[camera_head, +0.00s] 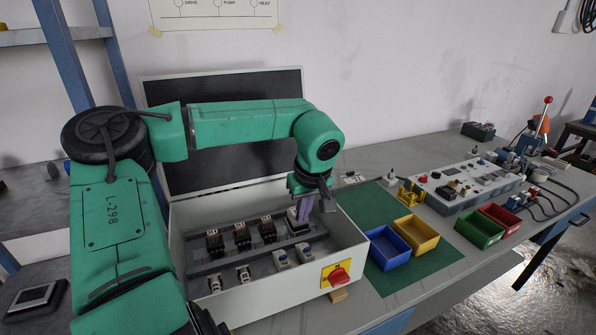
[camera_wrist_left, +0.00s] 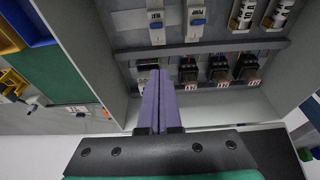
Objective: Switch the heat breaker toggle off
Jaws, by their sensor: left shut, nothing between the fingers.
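My left gripper (camera_head: 305,210) points down into the box over the right end of this row and partly hides the breaker there. My right gripper is out of view.
A red knob on a yellow plate (camera_head: 337,276) sits on the box's front. The raised dark lid (camera_head: 225,160) stands behind. Blue (camera_head: 388,248) and yellow (camera_head: 415,236) bins stand on a green mat to the right. A wall sheet (camera_head: 215,12) reads DRIVE, PUMP, HEAT.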

